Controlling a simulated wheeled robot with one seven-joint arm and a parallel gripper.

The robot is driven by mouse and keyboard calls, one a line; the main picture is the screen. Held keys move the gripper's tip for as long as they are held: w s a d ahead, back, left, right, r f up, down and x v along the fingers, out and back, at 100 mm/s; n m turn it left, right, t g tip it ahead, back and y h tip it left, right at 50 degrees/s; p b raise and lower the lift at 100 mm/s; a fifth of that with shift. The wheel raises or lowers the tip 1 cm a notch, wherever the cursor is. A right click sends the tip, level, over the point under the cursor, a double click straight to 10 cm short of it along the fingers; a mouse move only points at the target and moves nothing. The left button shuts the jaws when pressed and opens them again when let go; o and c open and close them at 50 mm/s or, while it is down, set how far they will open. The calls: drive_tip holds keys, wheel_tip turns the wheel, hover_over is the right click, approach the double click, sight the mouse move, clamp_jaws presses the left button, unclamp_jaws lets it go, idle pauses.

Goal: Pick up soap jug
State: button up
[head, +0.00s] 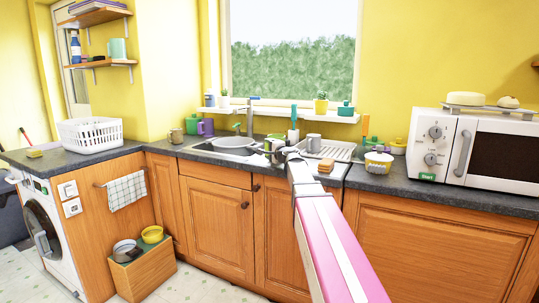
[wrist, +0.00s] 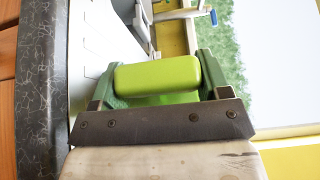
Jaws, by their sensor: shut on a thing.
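The soap jug, seen as a lime-green rounded body (wrist: 158,75), sits between the two dark green fingers of my gripper (wrist: 160,88) in the wrist view. The fingers touch it on both sides, so my gripper is shut on it. Its lower part and full shape are hidden. In the head view my gripper (head: 279,153) is at the end of my pink arm, over the counter by the right side of the sink. The jug is too small and covered there to make out clearly.
The sink (head: 228,146) with its tap is left of my gripper. A dish rack (head: 335,151), an orange sponge (head: 326,165) and a white pot (head: 378,165) are to the right. A microwave (head: 490,150) stands at far right. The window sill (head: 270,114) holds small plants.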

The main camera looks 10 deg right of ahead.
wheel_tip(320, 180, up, 2)
drive_tip(key=s+a+r, duration=0.6)
drive_tip(key=a, duration=0.3)
drive_tip(key=shift+s+a+r, duration=0.15)
drive_tip(key=shift+a+r, duration=0.1)
drive_tip(key=shift+a, duration=0.15)
